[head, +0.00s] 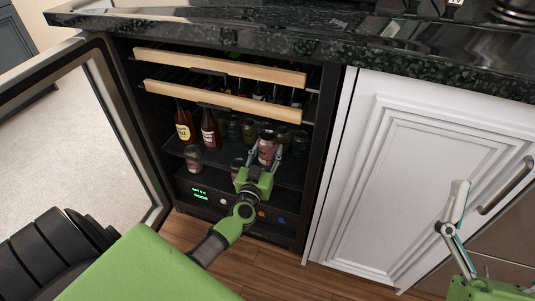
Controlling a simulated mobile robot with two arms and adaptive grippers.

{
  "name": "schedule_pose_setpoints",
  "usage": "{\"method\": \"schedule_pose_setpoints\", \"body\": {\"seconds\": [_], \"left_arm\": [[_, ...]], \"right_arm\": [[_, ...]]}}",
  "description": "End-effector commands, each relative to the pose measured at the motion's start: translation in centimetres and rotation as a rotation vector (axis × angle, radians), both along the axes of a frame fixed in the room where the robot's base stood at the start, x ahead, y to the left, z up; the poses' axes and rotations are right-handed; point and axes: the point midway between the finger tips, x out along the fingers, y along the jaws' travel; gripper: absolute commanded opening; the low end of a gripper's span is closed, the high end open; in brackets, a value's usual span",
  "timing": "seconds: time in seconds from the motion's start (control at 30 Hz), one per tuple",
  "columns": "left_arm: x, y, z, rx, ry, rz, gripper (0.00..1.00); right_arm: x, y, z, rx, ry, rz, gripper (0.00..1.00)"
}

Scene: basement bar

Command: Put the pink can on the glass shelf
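The pink can (267,149) is upright at the front of the open drinks cooler. My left gripper (266,157) is shut around it from the front, with a finger on each side. The can is level with the dark glass shelf (222,154) behind it; I cannot tell whether it touches the shelf. My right gripper (456,207) is in front of the white cabinet at the right, with no object visible in it. Its finger opening is hard to make out.
Two wood-fronted racks (220,68) are above the shelf. Bottles (209,133) and dark glasses (250,130) stand behind. Another can (193,159) is lower left. The glass door (75,130) stands open at left. A white cabinet (400,170) is right.

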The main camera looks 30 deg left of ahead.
Motion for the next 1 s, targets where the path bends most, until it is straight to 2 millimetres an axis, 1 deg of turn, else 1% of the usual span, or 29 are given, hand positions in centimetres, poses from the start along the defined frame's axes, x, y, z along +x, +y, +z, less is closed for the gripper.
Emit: {"method": "schedule_pose_setpoints", "body": {"seconds": [0.13, 0.43, 0.63, 0.67, 0.7, 0.73, 1.0], "left_arm": [[0.1, 0.0, -0.2, 0.001, -0.003, 0.000, 0.11], [0.0, 0.0, -0.2, 0.001, -0.003, 0.001, 0.11], [0.0, 0.0, -0.4, 0.001, -0.003, 0.001, 0.11], [0.0, 0.0, -0.6, 0.000, 0.000, 0.000, 0.44], [0.0, 0.0, -0.6, 0.000, 0.000, 0.000, 0.54], [0.0, 0.0, -0.6, 0.000, 0.000, 0.000, 0.58], [0.0, 0.0, -0.6, 0.000, 0.000, 0.000, 0.58]], "right_arm": [[-1.0, -0.1, 0.9, 0.018, -0.060, 0.003, 1.00], [-1.1, -0.2, 1.0, 0.021, -0.067, 0.004, 1.00], [-1.5, -0.2, 1.4, 0.028, -0.094, 0.005, 1.00], [-1.6, -0.3, 1.5, 0.030, -0.098, 0.005, 1.00], [-1.6, -0.3, 1.5, 0.030, -0.098, 0.005, 1.00], [-1.6, -0.2, 1.5, 0.029, -0.097, 0.005, 1.00], [-1.6, -0.2, 1.5, 0.029, -0.096, 0.005, 1.00]]}}
